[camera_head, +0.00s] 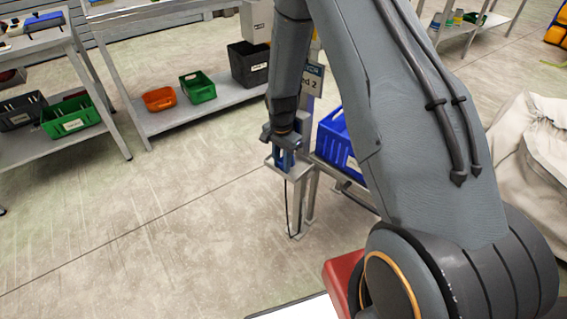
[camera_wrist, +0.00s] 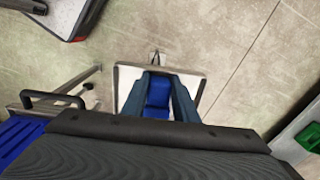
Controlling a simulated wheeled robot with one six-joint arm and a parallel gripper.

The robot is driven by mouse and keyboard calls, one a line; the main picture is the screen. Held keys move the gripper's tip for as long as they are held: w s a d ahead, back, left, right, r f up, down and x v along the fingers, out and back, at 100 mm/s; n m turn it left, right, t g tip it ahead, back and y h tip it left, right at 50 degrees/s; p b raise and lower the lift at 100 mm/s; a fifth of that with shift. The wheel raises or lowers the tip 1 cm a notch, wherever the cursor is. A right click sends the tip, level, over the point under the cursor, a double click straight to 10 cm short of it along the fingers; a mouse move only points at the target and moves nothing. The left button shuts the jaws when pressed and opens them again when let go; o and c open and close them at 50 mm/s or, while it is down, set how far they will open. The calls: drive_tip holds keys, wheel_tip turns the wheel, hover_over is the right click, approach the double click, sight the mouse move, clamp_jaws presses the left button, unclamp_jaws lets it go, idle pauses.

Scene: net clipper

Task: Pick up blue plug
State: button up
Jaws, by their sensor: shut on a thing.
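The blue plug (camera_wrist: 157,95) is between the two fingers of my gripper (camera_wrist: 160,85) in the wrist view, above a small light square stand top (camera_wrist: 126,84). In the head view my gripper (camera_head: 284,158) points down at the top of the narrow metal stand (camera_head: 297,200). It is shut on the plug, with only a little blue showing there. The lower part of the plug is hidden, so I cannot tell whether it touches the stand.
A blue crate (camera_head: 333,137) stands close to the right of the stand. Shelves at the back left hold an orange bin (camera_head: 159,99), a green bin (camera_head: 197,87) and a black bin (camera_head: 248,63). A pale sack (camera_head: 525,160) is at the right.

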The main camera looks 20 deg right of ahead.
sight(282, 161)
drive_tip(key=shift+r, duration=0.55)
wheel_tip(282, 161, up, 2)
drive_tip(key=shift+r, duration=0.1)
drive_tip(key=s+d, duration=0.2)
drive_tip(key=s, duration=0.6)
drive_tip(key=s+d+b, duration=0.1)
drive_tip(key=s+d, duration=0.2)
drive_tip(key=s, duration=0.6)
drive_tip(key=shift+d, duration=0.3)
drive_tip(key=w+a+r+n+p, duration=0.3)
drive_tip(key=w+a+r+n, duration=0.1)
drive_tip(key=n, duration=0.7)
drive_tip(key=shift+w+a+r+n, duration=0.3)
drive_tip(key=shift+w+a+n, duration=0.1)
drive_tip(key=shift+w+a, duration=0.55)
drive_tip(key=shift+s+a, duration=0.1)
drive_tip(key=shift+s, duration=0.05)
